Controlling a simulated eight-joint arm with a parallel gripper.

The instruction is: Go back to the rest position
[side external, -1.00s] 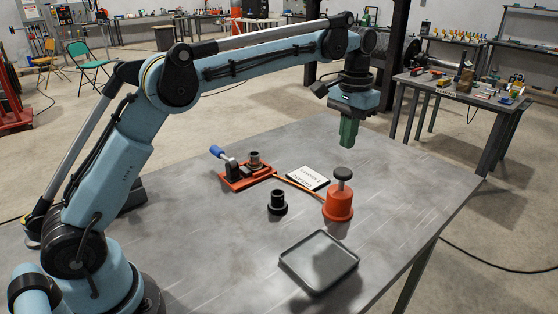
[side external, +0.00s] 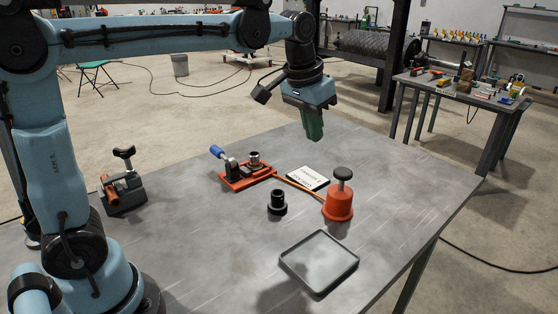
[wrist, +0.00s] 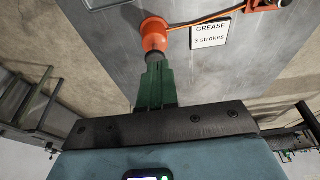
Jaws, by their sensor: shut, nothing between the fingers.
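My gripper (side external: 314,126) is in the air above the back part of the grey metal table (side external: 390,185). Its green fingers are shut with nothing between them, pointing down. In the wrist view the green fingers (wrist: 157,88) show at the centre, with the orange grease pot beyond their tips. The orange pot (side external: 338,205) with a dark knob on top stands upright on the table, apart from my gripper.
A red clamp fixture with a blue handle (side external: 246,174), a black flanged part (side external: 277,203), a white "GREASE 3 strokes" card (side external: 308,178) and an empty grey tray (side external: 319,263) are on the table. A small vise-like device (side external: 122,190) stands at left.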

